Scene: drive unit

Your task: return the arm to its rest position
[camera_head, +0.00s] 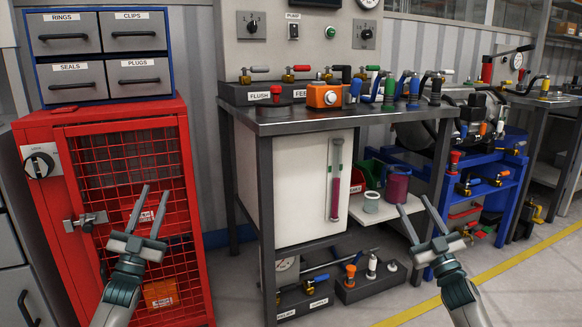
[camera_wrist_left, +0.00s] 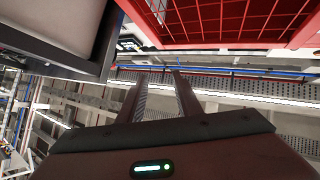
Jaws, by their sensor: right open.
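My left gripper (camera_head: 148,212) is at the lower left in the head view, in front of the red mesh cabinet. Its two fingers point up and stand apart, with nothing between them. In the left wrist view the same gripper (camera_wrist_left: 160,82) shows two parallel fingers with an empty gap. My right gripper (camera_head: 413,208) is at the lower right in the head view, in front of the workbench's right side. Its fingers are spread and empty. Both arms come up from the bottom edge.
The red mesh cabinet (camera_head: 40,215) stands at left with a labelled drawer unit (camera_head: 105,57) on top. The metal workbench (camera_head: 300,124) carries valves and an orange device (camera_head: 323,96). A blue rack (camera_head: 505,185) stands at right. Open floor (camera_head: 520,285) lies at lower right.

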